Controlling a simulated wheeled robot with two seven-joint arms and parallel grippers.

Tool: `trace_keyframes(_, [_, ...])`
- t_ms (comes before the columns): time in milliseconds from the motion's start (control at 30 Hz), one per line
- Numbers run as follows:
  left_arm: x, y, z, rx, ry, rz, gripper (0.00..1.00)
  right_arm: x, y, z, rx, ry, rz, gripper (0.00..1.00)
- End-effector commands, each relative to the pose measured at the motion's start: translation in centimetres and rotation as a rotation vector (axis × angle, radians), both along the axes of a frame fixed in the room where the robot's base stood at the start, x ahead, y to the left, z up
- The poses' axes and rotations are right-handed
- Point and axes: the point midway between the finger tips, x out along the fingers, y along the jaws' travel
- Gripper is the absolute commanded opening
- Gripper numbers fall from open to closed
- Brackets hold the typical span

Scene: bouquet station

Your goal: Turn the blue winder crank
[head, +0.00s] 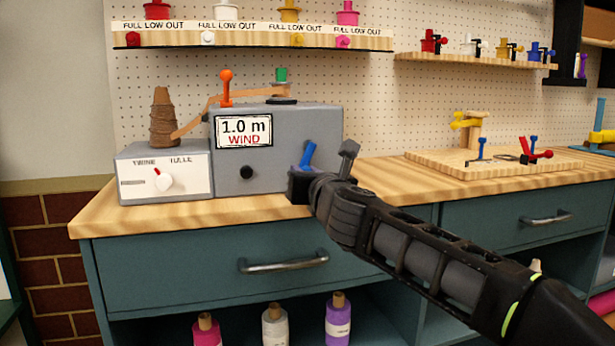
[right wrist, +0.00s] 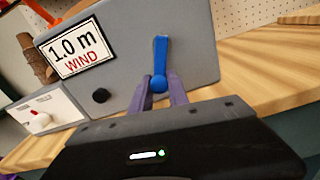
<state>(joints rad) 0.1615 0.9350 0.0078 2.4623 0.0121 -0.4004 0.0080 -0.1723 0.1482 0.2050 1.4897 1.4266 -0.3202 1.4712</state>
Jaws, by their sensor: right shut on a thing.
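The blue winder crank (head: 307,155) sticks up at the lower right of the grey winder box (head: 290,125). The box's label reads "1.0 m WIND". In the right wrist view the crank (right wrist: 160,62) stands nearly upright against the box face, with its lower end between my fingers. My right gripper (head: 303,178) is at the crank and shut on it; its body hides part of the crank in the head view. The right gripper's fingers (right wrist: 160,93) show on both sides of the crank's lower end. My left gripper is not in view.
A white box with a TWINE/TULLE dial (head: 164,180) stands left of the winder. A brown twine spool (head: 163,120) sits on it. An orange lever (head: 226,88) rises from the winder's top. A wooden board with small clamps (head: 500,162) lies to the right; the counter between is clear.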

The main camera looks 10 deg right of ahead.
Motion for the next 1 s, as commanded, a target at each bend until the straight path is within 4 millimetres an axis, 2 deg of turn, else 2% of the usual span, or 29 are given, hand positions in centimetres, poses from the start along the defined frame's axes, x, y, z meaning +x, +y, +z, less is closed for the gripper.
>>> trace_keyframes(33, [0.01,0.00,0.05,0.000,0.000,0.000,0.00,-0.12,0.26,0.51,0.002,-0.009,0.006,0.00])
trace_keyframes(333, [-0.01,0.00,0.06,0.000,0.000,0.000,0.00,-0.14,0.22,0.66,0.001,-0.011,0.006,0.00])
trace_keyframes(367, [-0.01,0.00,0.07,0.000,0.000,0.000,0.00,-0.14,0.21,0.67,0.001,-0.011,0.006,0.23])
trace_keyframes(600, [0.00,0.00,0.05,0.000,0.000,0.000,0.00,-0.09,0.09,0.48,0.000,-0.007,0.003,0.42])
trace_keyframes(867, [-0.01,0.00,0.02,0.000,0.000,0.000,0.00,-0.10,0.02,0.29,0.001,-0.005,0.001,0.43])
trace_keyframes(1000, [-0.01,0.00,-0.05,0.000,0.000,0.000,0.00,-0.86,-0.04,0.31,0.001,-0.005,0.001,0.43])
